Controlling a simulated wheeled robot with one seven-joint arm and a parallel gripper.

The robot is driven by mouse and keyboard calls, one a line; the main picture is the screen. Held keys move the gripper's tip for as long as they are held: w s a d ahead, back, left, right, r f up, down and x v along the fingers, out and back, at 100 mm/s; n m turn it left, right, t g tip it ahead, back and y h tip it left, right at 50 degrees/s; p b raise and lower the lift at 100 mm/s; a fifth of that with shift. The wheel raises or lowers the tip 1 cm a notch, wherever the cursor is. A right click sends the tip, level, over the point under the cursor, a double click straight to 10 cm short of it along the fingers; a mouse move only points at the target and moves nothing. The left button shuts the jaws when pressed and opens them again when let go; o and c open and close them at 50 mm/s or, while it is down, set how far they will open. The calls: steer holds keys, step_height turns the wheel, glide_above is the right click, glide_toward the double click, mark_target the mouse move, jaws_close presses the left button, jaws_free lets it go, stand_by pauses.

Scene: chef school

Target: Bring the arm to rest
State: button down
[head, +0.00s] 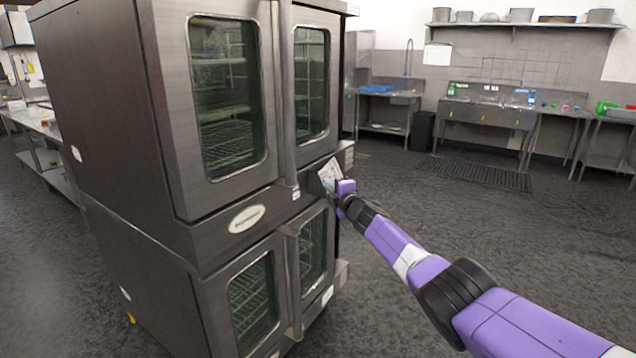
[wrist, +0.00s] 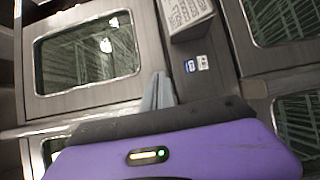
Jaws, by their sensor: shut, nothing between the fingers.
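My arm reaches out from the lower right of the head view, with purple and black links. My gripper (head: 329,186) is at its far end, in front of the steel double oven (head: 165,150), near the band between the upper and lower doors. In the wrist view my gripper (wrist: 158,80) shows as two grey fingers close together, shut and empty. The oven's glass doors fill the view behind them. I cannot tell whether the fingertips touch the oven.
The oven's upper glass door (head: 226,95) and lower glass door (head: 254,303) look shut. Open dark floor (head: 440,215) lies right of the oven. A floor grate (head: 475,171), a black bin (head: 421,131) and a steel sink counter (head: 487,113) stand farther back.

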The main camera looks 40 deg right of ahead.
steer(key=shift+s+d, duration=1.4)
steer(key=shift+d, duration=0.15)
